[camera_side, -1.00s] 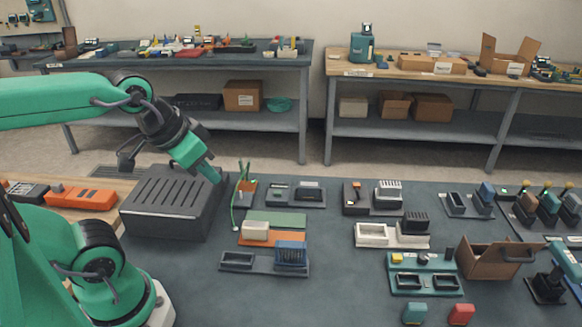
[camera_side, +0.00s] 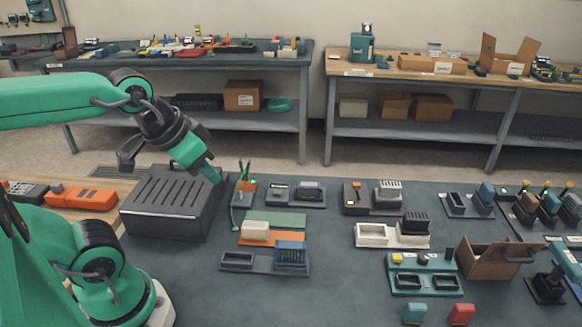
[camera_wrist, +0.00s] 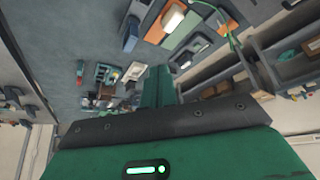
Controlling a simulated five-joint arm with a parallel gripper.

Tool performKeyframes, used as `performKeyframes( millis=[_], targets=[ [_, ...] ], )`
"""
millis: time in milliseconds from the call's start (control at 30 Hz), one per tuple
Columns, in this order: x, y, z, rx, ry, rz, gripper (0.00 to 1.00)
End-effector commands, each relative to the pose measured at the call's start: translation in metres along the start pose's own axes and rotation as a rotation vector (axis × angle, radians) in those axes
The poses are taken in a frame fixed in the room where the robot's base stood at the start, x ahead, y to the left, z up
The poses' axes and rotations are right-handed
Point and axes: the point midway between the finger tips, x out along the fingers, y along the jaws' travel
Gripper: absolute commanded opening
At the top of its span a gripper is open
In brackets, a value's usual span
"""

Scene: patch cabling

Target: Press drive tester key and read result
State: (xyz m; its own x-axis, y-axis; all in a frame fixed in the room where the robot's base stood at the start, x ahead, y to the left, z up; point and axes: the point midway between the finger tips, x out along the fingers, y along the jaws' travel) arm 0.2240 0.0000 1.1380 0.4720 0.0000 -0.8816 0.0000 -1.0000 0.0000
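My gripper (camera_side: 214,178) points down and to the right, over the right edge of a black ribbed box. Its green fingers lie together in the wrist view (camera_wrist: 158,88), with nothing visible between them. Just right of the tip is a small orange and dark module (camera_side: 246,187) with a green light and a green cable. I cannot tell for sure that this is the drive tester. The cable and green light also show at the upper right of the wrist view (camera_wrist: 232,38). No key and no readable result can be made out. Contact at the tip is unclear.
The black ribbed box (camera_side: 168,208) stands left of the tip. Several small modules, a blue-topped block (camera_side: 291,253), a white tray (camera_side: 372,236) and an open brown box (camera_side: 490,262) are spread to the right. The front middle of the mat (camera_side: 345,295) is clear.

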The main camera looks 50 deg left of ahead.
Motion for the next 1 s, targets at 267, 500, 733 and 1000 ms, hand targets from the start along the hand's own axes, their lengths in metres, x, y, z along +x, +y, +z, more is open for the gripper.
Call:
performKeyframes(
  millis=[267,500,733,1000],
  targets=[
    [0.0,0.0,0.0,0.0,0.0,0.0,0.0],
    [0.0,0.0,-0.002,0.002,-0.005,-0.001,0.0],
    [-0.001,-0.003,-0.012,0.016,-0.045,-0.004,0.0],
    [-0.001,-0.008,-0.038,0.055,-0.144,-0.007,0.0]
  ],
)
